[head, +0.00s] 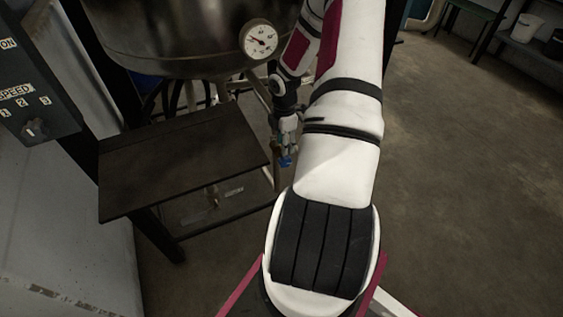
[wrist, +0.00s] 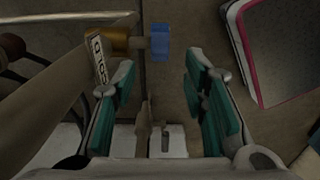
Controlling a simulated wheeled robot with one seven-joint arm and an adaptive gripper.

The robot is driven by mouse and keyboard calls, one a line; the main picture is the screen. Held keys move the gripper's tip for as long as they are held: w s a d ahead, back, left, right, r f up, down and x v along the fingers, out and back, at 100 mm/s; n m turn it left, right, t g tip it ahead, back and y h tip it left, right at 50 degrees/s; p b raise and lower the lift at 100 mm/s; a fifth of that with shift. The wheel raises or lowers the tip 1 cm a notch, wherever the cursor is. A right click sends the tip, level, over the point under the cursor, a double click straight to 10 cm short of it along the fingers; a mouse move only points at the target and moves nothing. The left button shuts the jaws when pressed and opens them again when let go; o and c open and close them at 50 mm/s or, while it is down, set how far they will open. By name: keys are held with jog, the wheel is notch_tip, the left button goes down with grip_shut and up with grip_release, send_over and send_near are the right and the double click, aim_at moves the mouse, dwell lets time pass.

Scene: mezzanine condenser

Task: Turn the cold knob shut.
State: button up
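The cold knob (wrist: 160,42) is a blue knob on a brass valve stem. A white label reading COLD (wrist: 101,60) is beside it. In the wrist view the knob lies just beyond the fingertips, between their lines. My gripper (wrist: 158,75) is open, with teal finger pads on both sides and nothing held. In the head view the blue knob (head: 286,161) shows small, right below my gripper (head: 287,140), beside the dark table's right edge. My arm hides part of the area to its right.
A steel vessel (head: 180,35) with a round dial gauge (head: 259,39) hangs above. A dark table (head: 185,160) stands left of the knob, with a lower shelf under it. A wall control box (head: 35,100) is at far left. Open floor (head: 480,180) lies to the right.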

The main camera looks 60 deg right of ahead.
aim_at(284, 160)
notch_tip(284, 160, down, 9)
jog(key=shift+f+b, duration=0.15)
jog(key=shift+b, duration=0.75)
grip_shut()
